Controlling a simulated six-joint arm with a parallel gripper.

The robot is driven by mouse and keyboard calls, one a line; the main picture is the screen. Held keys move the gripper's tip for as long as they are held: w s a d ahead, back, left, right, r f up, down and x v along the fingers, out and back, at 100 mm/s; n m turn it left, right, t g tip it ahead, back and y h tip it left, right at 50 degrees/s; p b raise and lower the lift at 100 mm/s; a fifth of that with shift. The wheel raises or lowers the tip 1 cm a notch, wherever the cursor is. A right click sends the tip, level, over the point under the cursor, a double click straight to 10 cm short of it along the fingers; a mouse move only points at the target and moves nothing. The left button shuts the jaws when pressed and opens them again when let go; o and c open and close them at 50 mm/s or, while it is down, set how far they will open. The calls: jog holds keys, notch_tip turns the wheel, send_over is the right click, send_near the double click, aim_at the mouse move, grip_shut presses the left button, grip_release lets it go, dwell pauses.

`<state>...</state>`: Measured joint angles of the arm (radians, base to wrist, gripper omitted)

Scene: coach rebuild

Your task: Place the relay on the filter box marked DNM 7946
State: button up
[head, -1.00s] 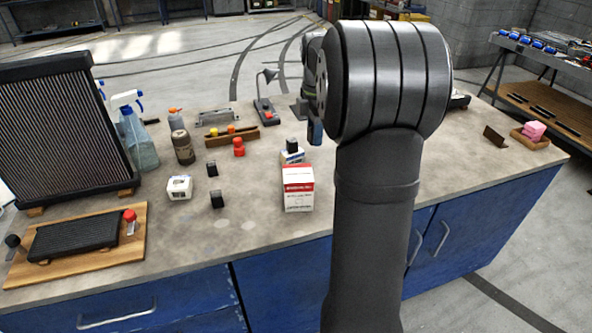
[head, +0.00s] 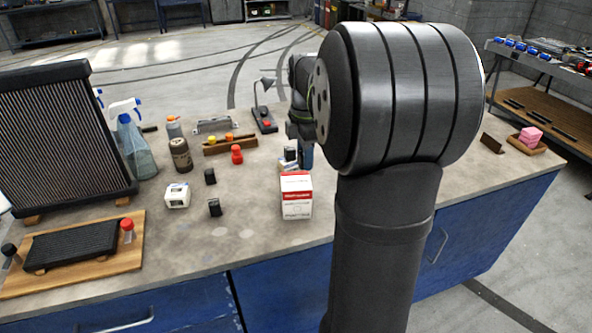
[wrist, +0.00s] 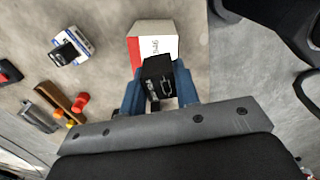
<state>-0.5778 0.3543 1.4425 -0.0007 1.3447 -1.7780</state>
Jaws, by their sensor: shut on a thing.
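My gripper (wrist: 160,92) is shut on a black relay (wrist: 158,70), with a blue finger on either side. In the wrist view the relay overlaps a white and red filter box (wrist: 152,45); I cannot tell whether they touch. The box's printed mark is only partly readable, ending in what looks like 46. In the head view this box (head: 297,205) stands near the bench's front edge. My blue fingers (head: 306,154) show just behind it there, and the held relay cannot be made out.
A white and blue box (wrist: 84,40) with a black block on top stands close by. Two black blocks (head: 210,177) and a white device (head: 177,195) stand left of the red and white box.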

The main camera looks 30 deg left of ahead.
aim_at(296, 180)
jog(key=shift+s+a+f, duration=0.1)
jog(key=shift+a+f, duration=0.3)
jog(key=shift+a, duration=0.2)
jog(key=shift+a+f, duration=0.35)
jog(key=shift+a, duration=0.25)
jog(key=shift+f, duration=1.9)
jog(key=shift+f, duration=0.15)
jog(key=o, duration=1)
jog(key=shift+c, duration=0.2)
notch_tip(296, 180, up, 12)
